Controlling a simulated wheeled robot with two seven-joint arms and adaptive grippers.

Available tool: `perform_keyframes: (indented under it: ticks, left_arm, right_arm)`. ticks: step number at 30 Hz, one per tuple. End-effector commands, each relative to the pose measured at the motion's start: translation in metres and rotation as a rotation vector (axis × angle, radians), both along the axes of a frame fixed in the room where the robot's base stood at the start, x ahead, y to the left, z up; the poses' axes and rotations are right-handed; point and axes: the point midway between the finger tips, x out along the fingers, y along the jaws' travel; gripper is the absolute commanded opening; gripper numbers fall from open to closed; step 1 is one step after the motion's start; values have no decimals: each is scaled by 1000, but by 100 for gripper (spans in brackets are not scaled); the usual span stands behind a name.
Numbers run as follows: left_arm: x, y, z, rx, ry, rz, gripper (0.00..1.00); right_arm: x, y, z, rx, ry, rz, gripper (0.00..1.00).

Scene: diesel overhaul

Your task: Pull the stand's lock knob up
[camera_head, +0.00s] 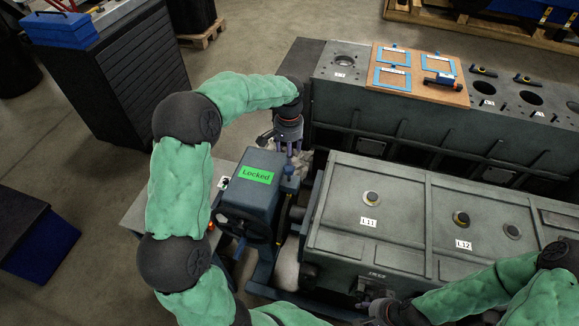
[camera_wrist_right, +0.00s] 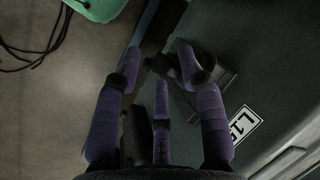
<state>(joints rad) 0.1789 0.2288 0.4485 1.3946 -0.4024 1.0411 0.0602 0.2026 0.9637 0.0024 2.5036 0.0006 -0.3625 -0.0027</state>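The stand (camera_head: 249,199) is a dark blue housing with a green "Locked" sign (camera_head: 257,175) on top. A small blue knob (camera_head: 289,171), which looks like the lock knob, stands upright at its right rear corner. My left gripper (camera_head: 289,151) points down just above this knob, its purple fingers apart and apparently empty; exact contact cannot be told. My right gripper (camera_head: 376,304) is low at the front edge of the grey engine block, partly dark. In the right wrist view its fingers (camera_wrist_right: 158,66) are spread, with a dark fitting (camera_wrist_right: 203,76) by the right fingertip.
The grey block (camera_head: 345,230) with labelled round ports lies right of the stand. Behind it, a long engine block (camera_head: 400,118) carries a wooden board (camera_head: 425,95) with blue frames. A dark drawer cabinet (camera_head: 125,75) stands at the left.

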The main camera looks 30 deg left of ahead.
Motion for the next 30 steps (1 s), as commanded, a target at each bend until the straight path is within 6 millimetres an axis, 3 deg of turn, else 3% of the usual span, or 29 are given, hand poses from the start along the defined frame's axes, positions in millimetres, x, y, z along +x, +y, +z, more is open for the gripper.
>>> perform_keyframes:
  ticks: [6,12,18,26,27,30]
  left_arm:
    - [-1,0,-43,-1,4,1,60]
    - [-1,0,-70,-1,3,0,60]
    - [0,0,-81,-1,1,1,60]
    - [0,0,-82,-1,0,1,60]
    - [0,0,-82,-1,0,1,57]
    - [0,0,-82,-1,1,1,29]
  right_arm:
    - [0,0,-6,0,0,0,40]
    - [0,0,-10,0,0,0,40]
    - [0,0,-11,0,0,0,40]
    - [0,0,-11,0,0,0,40]
    - [0,0,-11,0,0,0,40]
    - [0,0,-11,0,0,0,40]
